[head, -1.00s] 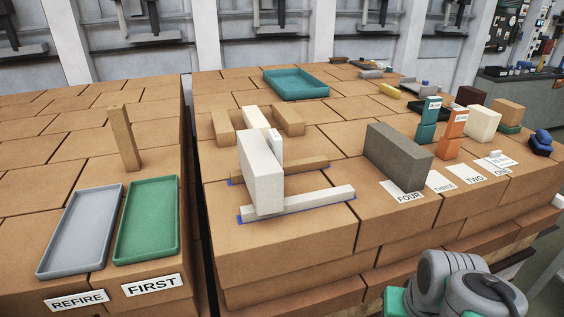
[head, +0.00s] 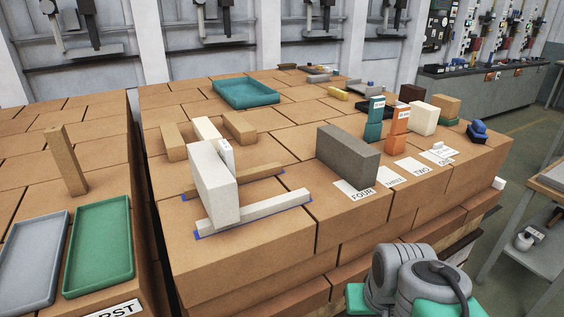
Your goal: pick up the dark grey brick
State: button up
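The dark grey brick (head: 347,154) stands on its long edge on the brick-topped work surface, right of centre in the head view. It is behind the white card marked FOUR (head: 355,191). Part of my arm, grey and green, shows at the bottom right, in front of the stack and well short of the brick. My gripper's fingers are not in the picture.
A white slab (head: 213,184) leans upright by light and tan bars at the left. Teal (head: 374,118) and orange (head: 398,127) block stacks and a cream block (head: 423,119) stand right of the brick. A teal tray (head: 246,104) lies behind. Green (head: 99,287) and grey trays are at the left.

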aim_at(355, 161)
jog(key=z, duration=1.9)
jog(key=i, duration=1)
jog(key=u, duration=2.45)
